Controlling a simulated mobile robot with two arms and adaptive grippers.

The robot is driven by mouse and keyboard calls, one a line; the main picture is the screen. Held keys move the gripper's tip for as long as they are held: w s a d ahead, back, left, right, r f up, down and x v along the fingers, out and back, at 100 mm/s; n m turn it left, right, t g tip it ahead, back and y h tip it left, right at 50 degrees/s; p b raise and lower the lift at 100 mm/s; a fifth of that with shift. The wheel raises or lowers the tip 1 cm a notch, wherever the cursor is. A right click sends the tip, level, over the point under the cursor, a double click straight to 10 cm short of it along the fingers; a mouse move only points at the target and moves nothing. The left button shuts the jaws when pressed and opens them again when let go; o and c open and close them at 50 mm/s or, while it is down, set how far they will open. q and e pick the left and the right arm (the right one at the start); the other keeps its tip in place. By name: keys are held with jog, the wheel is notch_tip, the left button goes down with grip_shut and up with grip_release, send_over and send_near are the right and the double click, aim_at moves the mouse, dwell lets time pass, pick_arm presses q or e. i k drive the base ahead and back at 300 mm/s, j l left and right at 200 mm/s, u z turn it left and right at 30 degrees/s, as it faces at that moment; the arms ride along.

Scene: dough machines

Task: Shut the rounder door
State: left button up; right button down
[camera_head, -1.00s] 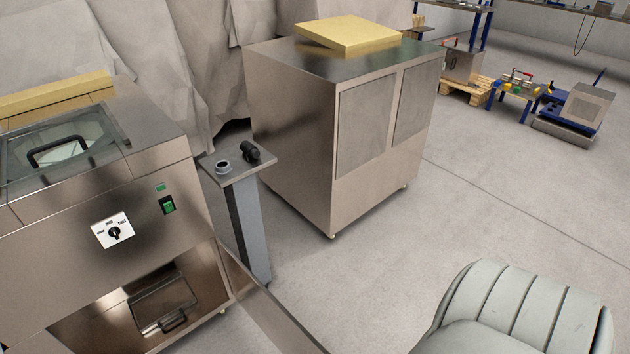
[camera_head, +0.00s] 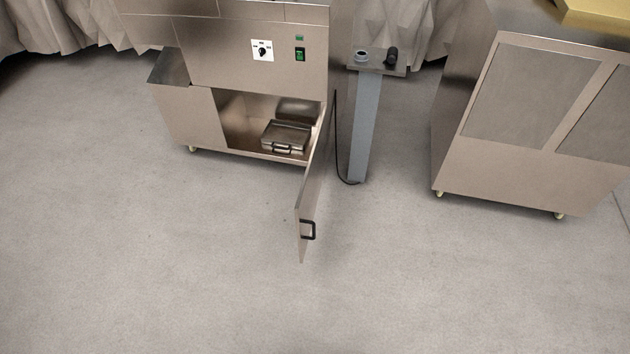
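The rounder (camera_head: 225,62) is a steel machine at the upper left of the head view, with a dial and a green switch on its front. Its door (camera_head: 313,187) stands wide open, hinged at the right side of the lower compartment and swung out toward me. A black handle (camera_head: 309,230) is on the door near its free edge. Inside the open compartment (camera_head: 240,120) sits a metal box (camera_head: 286,137) with a handle. Neither of my grippers is in view.
A grey pedestal (camera_head: 362,125) with small dark items on top stands just right of the door, with a black cable at its foot. A steel cabinet (camera_head: 530,95) on casters stands at the right. The floor (camera_head: 200,260) in front and to the left is clear.

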aim_at(304, 209)
jog(key=i+l+u, duration=0.25)
jog(key=i+l, duration=0.3)
jog(key=i+l+u, duration=0.25)
jog(key=i+l, duration=0.35)
